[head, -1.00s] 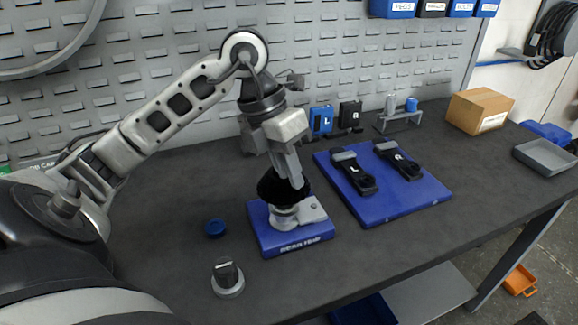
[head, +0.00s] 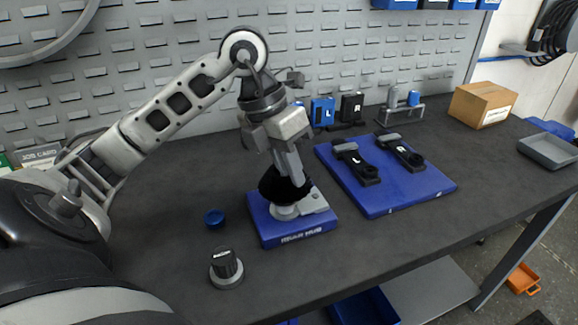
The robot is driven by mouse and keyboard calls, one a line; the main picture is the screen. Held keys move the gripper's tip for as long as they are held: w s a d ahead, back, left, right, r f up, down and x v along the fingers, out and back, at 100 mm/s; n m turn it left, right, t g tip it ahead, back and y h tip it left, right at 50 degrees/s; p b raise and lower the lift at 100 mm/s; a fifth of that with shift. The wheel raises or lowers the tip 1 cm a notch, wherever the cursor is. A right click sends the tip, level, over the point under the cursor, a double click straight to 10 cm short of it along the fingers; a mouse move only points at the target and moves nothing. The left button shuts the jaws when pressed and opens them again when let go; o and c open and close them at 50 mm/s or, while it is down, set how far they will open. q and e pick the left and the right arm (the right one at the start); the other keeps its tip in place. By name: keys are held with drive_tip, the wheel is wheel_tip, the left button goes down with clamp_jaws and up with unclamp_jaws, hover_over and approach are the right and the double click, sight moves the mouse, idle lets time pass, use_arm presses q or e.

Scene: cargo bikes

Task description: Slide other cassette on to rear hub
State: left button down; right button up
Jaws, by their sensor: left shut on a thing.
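My left gripper (head: 284,177) points down over the rear hub stand and is shut on a black cassette (head: 273,191). The cassette is at the hub on the blue base marked REAR HUB (head: 292,238). The grey lower part of the hub (head: 284,212) shows just below the cassette. The gripper hides part of the cassette and the top of the hub, so I cannot tell how far down the cassette sits. A dark ribbed piece on a grey round base (head: 227,268) stands at the front left. My right gripper is not in view.
A blue mat (head: 405,200) with two black parts marked L and R lies to the right. A small blue cap (head: 214,218) lies left of the hub stand. A cardboard box (head: 481,105) and a grey tray (head: 548,151) are at the far right. The table's front right is clear.

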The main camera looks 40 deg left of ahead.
use_arm(q)
drive_tip(key=shift+s+d+f+g, duration=0.15)
drive_tip(key=shift+f+g, duration=0.15)
drive_tip(key=shift+f, duration=0.3)
drive_tip(key=c, duration=1.3)
unclamp_jaws()
drive_tip(key=shift+c, duration=0.2)
drive_tip(key=shift+r, duration=0.1)
drive_tip(key=shift+a+r+p, duration=0.2)
drive_tip(key=shift+r+p, duration=0.15)
drive_tip(key=shift+r, duration=0.2)
drive_tip(key=p+v, duration=0.4)
drive_tip(key=v, duration=0.3)
drive_tip(key=shift+r+p, duration=0.35)
drive_tip(key=shift+r, duration=0.1)
drive_tip(key=shift+s+d, duration=0.1)
